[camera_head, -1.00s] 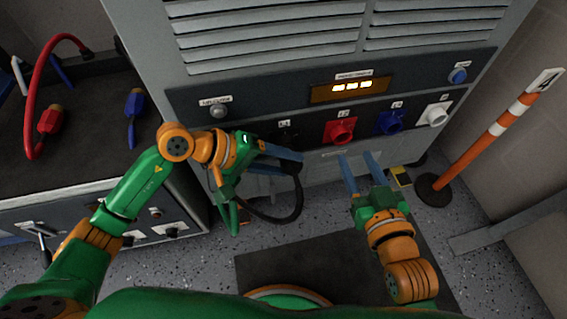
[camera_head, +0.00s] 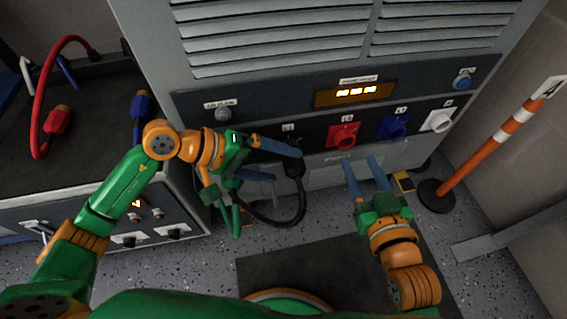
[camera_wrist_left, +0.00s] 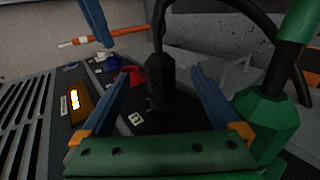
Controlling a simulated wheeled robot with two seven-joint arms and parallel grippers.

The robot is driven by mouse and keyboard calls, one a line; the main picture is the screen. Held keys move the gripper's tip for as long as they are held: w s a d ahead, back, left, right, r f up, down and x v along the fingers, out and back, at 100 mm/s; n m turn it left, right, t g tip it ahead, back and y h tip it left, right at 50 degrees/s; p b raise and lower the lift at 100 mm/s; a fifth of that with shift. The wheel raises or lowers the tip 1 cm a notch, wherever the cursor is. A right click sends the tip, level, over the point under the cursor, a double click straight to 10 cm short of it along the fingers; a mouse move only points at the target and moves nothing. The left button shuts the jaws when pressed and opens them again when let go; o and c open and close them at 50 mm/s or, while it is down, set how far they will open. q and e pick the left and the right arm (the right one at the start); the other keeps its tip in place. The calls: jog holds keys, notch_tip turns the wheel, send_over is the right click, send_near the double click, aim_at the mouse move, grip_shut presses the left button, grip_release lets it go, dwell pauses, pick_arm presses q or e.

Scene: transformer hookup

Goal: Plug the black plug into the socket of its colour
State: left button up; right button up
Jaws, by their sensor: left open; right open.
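The black plug (camera_head: 294,167) is at the panel below the L1 label, its thick black cable drooping under it. In the left wrist view the plug (camera_wrist_left: 160,78) stands with its lower end against the dark panel beside the L1 label. The black socket is hidden behind it, so how deep the plug sits cannot be told. My left gripper (camera_head: 285,165) is open, with one blue finger on each side of the plug; in the wrist view gaps show between them. My right gripper (camera_head: 364,163) is open and empty, below the red and blue sockets.
The red (camera_head: 343,135), blue (camera_head: 393,126) and white (camera_head: 438,120) sockets are empty on the panel. A bench (camera_head: 95,105) at the left holds a red plug (camera_head: 57,120) and a blue plug (camera_head: 140,104). An orange-white post (camera_head: 490,142) stands at the right.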

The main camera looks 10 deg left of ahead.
pick_arm(q)
jog(key=shift+v, duration=2.2)
jog(key=v, duration=0.7)
jog(key=shift+a, duration=0.1)
